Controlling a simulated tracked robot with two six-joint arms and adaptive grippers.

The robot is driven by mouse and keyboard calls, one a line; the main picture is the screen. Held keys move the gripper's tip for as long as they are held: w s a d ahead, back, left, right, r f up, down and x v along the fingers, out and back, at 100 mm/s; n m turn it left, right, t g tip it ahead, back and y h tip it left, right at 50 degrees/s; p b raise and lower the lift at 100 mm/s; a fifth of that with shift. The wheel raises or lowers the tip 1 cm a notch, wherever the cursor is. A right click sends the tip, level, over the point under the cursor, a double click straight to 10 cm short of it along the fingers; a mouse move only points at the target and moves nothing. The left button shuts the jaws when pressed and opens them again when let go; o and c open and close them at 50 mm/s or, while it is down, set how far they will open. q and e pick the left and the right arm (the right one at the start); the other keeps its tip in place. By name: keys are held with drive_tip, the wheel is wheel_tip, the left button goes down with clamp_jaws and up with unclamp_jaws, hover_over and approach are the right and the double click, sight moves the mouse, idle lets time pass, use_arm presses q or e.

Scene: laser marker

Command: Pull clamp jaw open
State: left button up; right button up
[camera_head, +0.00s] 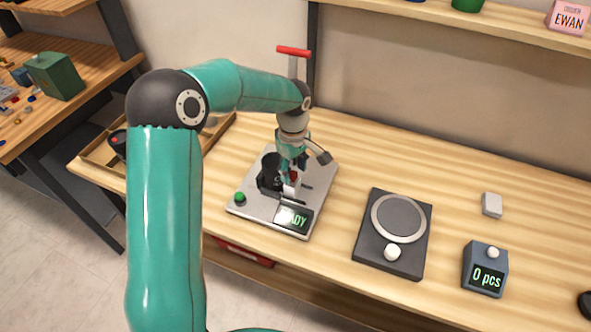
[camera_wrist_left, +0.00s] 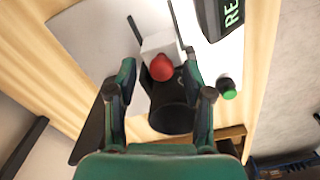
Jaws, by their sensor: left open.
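The laser marker's pale grey base plate (camera_head: 255,207) stands on the workbench, with a display showing part of "READY" (camera_head: 293,218) and a green button (camera_head: 239,197). The clamp jaw is a pale block (camera_wrist_left: 160,45) with a red knob (camera_wrist_left: 161,68), clearest in the left wrist view. My left gripper (camera_head: 291,168) is over the plate, pointing down; it also shows in the wrist view (camera_wrist_left: 160,70). Its fingers are open on either side of the red knob, with visible gaps; contact cannot be told. In the head view my gripper hides much of the clamp. My right gripper is not in view.
A red-topped post (camera_head: 294,52) rises behind my forearm. A dark scale (camera_head: 378,253) with a round plate stands right of the marker. A counter reading "0 pcs" (camera_head: 485,270) and a small grey block (camera_head: 492,205) lie further right. A wooden tray (camera_head: 97,157) is at left.

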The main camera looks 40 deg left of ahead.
use_arm(q)
drive_tip(key=shift+f, duration=0.25)
clamp_jaws()
drive_tip(key=shift+w+d+f+b, duration=0.15)
drive_tip(key=shift+w+d+b, duration=0.05)
drive_tip(key=shift+d+b, duration=0.4)
drive_tip(key=shift+d+r, duration=0.25)
drive_tip(key=shift+d, duration=0.1)
unclamp_jaws()
drive_tip(key=shift+w, duration=0.1)
drive_tip(key=shift+f, duration=0.1)
